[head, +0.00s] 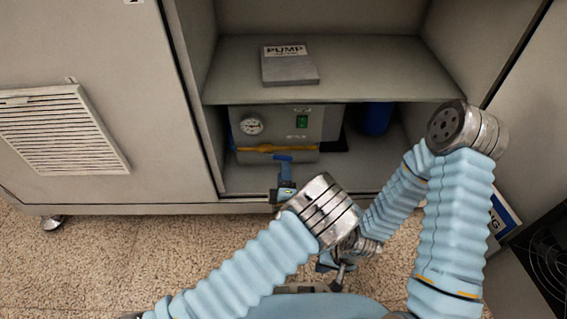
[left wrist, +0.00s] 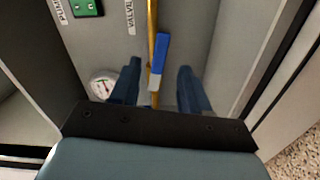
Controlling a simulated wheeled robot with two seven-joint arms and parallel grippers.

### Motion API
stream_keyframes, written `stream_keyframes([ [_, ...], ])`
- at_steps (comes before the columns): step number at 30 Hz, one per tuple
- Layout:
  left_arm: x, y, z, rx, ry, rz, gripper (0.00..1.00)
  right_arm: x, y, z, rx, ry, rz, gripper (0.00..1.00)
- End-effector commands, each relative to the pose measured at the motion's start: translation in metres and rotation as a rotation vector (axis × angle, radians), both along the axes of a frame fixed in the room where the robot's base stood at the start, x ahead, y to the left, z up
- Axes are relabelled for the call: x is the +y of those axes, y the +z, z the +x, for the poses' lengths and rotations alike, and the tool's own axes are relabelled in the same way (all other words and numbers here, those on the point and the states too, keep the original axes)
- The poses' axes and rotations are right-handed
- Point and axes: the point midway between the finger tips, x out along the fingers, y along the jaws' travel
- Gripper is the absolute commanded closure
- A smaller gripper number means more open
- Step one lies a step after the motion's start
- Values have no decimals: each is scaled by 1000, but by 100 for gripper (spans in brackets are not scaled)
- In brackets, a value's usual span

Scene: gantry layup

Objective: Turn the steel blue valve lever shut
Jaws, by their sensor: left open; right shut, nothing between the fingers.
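The steel blue valve lever (head: 283,158) sits on the yellow pipe (head: 255,149) across the front of the grey pump unit. In the left wrist view the lever (left wrist: 161,55) lies nearly along the pipe, slightly tilted. My left gripper (head: 285,180) is at the front of the pump. In the left wrist view it is open (left wrist: 158,86), with one finger on each side of the lever's pale end, and gaps show between. My right gripper (head: 337,278) is low in front of my body, shut and empty, partly hidden by my arms.
The pump unit has a round gauge (head: 252,126) and a green switch (head: 302,121). A shelf (head: 370,65) above carries a grey PUMP plate (head: 288,67). A blue cylinder (head: 375,118) stands to the right. Cabinet walls close in both sides.

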Motion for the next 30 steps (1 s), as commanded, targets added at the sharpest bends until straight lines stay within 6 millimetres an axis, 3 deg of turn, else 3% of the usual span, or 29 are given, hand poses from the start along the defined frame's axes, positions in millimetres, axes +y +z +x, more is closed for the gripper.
stream_keyframes([
  [3,1,-2,24,-1,3,-3,54,0,-5,0,-1,0,0,100],
  [9,1,-1,49,1,2,-2,54,0,-8,1,-2,-2,0,100],
  [20,0,0,54,2,2,-2,54,0,-8,1,-2,-2,0,100],
  [28,0,0,54,2,2,-2,96,0,-8,1,-2,-2,0,100],
  [30,0,0,54,2,2,-2,100,0,-8,1,-2,-2,0,100],
])
